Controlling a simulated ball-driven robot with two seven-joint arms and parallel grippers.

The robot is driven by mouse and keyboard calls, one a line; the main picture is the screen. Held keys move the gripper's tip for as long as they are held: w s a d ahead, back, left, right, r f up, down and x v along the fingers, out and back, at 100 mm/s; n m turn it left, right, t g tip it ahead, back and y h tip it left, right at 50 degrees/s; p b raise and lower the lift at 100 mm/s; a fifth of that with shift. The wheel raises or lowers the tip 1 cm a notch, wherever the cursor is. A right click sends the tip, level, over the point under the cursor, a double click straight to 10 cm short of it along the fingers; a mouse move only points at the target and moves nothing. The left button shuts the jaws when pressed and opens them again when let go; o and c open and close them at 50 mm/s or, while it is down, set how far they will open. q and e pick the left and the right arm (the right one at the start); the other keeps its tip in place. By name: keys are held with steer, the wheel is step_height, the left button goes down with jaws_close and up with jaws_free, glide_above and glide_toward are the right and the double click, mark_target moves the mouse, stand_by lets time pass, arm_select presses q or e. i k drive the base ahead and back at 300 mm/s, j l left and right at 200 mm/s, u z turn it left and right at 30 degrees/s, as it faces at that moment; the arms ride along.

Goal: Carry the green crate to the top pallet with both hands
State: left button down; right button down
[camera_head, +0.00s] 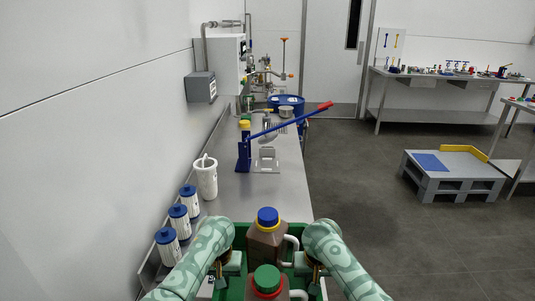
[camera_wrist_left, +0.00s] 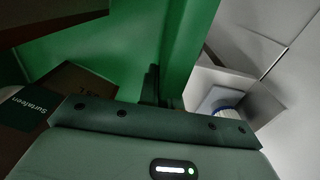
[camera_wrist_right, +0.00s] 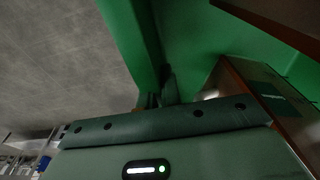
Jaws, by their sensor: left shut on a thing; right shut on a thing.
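The green crate (camera_head: 239,238) is at the bottom centre of the head view, close to my body. It holds brown jugs, one with a blue cap (camera_head: 268,216) and one with a green cap (camera_head: 267,279). My left gripper (camera_head: 232,264) is shut on its left wall, which also shows in the left wrist view (camera_wrist_left: 188,48). My right gripper (camera_head: 306,264) is shut on its right wall, seen in the right wrist view (camera_wrist_right: 130,42). The crate's underside is hidden, so I cannot tell whether it touches the bench. The grey pallet stack (camera_head: 430,182) stands on the floor at right, with a blue patch and yellow edge on top.
A steel bench (camera_head: 270,195) runs ahead along the left wall. It carries blue-capped white bottles (camera_head: 179,218), a white pitcher (camera_head: 206,178) and a blue lever press (camera_head: 243,155). Open floor (camera_head: 350,190) lies between bench and pallets. A worktable (camera_head: 450,80) stands behind the pallets.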

mark_target(464, 162)
steer(key=k+j, duration=0.1)
steer(key=i+l, duration=0.45)
steer(key=l, duration=0.5)
steer(key=i+l, duration=0.1)
steer(key=l, duration=0.45)
steer(key=i+l, duration=0.1)
steer(key=l, duration=0.25)
steer(key=i+l, duration=0.1)
steer(key=l, duration=0.25)
steer(key=i+l, duration=0.1)
steer(key=l, duration=0.25)
steer(key=i+l, duration=0.1)
steer(key=l, duration=0.25)
steer(key=i+l, duration=0.1)
steer(key=l, duration=0.25)
steer(key=i+l, duration=0.25)
steer(key=l, duration=0.2)
steer(key=i+l, duration=0.25)
steer(key=l, duration=0.15)
steer(key=i+l, duration=0.2)
steer(key=l, duration=0.25)
steer(key=i+l, duration=0.25)
steer(key=l, duration=0.2)
